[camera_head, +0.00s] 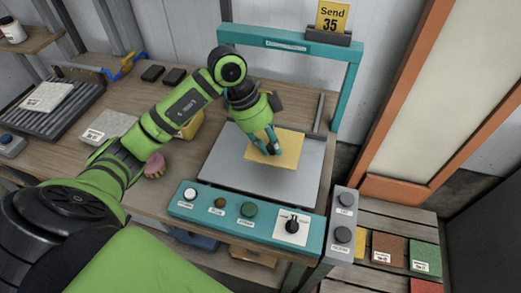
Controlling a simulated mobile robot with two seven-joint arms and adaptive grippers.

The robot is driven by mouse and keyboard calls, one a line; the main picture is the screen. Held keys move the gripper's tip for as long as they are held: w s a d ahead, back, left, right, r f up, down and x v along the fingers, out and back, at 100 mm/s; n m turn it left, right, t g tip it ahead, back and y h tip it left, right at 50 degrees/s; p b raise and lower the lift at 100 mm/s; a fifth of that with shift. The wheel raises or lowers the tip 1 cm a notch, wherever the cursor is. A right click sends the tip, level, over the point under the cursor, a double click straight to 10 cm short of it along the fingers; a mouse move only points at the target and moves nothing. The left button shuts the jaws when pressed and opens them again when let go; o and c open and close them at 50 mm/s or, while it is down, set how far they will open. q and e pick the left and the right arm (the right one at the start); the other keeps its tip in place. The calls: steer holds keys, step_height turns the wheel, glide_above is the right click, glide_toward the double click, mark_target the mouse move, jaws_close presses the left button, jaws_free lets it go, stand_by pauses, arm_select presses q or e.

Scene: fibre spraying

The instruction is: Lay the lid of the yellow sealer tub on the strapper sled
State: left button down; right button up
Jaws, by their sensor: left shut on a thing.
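The yellow lid (288,150) is a flat square sheet. It is at or just above the grey plate of the strapper sled (225,165), near its middle; I cannot tell whether it touches. My left gripper (262,150) points down with its teal fingers shut on the lid, hiding part of it. A yellow object (190,124), perhaps the sealer tub, is mostly hidden behind my left arm. My right gripper is not in view.
A teal arch (290,46) with a "Send 35" sign (332,16) stands over the sled's back. A teal button panel (245,212) runs along its front. Coloured blocks (388,248) lie on a slatted surface at the right. A pink item (154,165) sits by my arm.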

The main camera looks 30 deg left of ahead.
mark_target(259, 150)
arm_select(q)
steer(key=shift+s+a+f, duration=0.1)
steer(key=shift+a+f, duration=0.25)
steer(key=shift+a, duration=0.25)
steer(key=shift+s+a+f, duration=0.1)
steer(key=shift+a+f, duration=0.2)
steer(key=shift+a, duration=0.25)
steer(key=shift+a+f, duration=0.1)
steer(key=shift+f, duration=0.35)
step_height(259, 150, down, 2)
steer(key=shift+f+p, duration=0.2)
steer(key=shift+p, duration=0.4)
steer(key=shift+f, duration=0.5)
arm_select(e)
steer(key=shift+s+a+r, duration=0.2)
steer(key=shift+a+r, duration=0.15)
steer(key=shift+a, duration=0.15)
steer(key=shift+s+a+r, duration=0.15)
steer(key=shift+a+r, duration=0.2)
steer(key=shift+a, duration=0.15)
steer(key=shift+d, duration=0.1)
